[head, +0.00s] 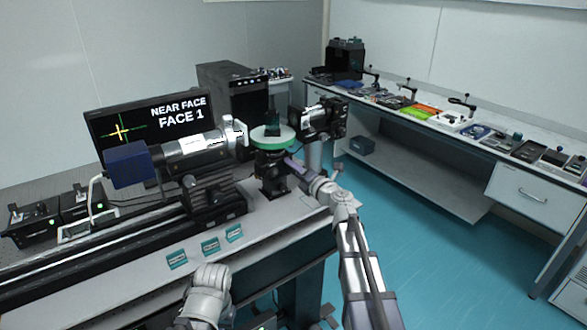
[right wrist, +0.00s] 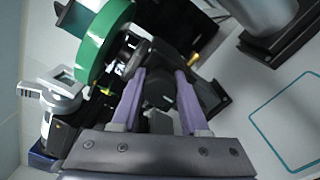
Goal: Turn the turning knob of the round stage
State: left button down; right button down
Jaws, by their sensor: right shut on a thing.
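The round stage, with a green disc top (head: 272,136), stands on a black base (head: 273,180) at the middle of the bench. A small dark block sits on the disc. My right gripper (head: 290,162) reaches in from the right, just below the green rim. In the right wrist view its two purple fingers (right wrist: 160,80) are shut on a dark turning knob (right wrist: 159,91) at the side of the stage. The green disc (right wrist: 104,45) shows at the upper left there. Part of my left arm shows at the bottom of the head view; its fingers are not seen.
A barrel-shaped instrument (head: 200,143) stands left of the stage, and a black device (head: 324,119) stands close right. A monitor (head: 155,122) reading "NEAR FACE FACE 1" is behind. Several small teal-framed plates (head: 211,246) lie along the front bench edge. A side bench (head: 440,118) runs along the right.

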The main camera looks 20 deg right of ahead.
dwell(0.5)
jog(key=shift+c, duration=2.1)
grip_release()
jog(key=v, duration=0.7)
jog(key=shift+s, duration=0.35)
jog(key=shift+d, duration=0.15)
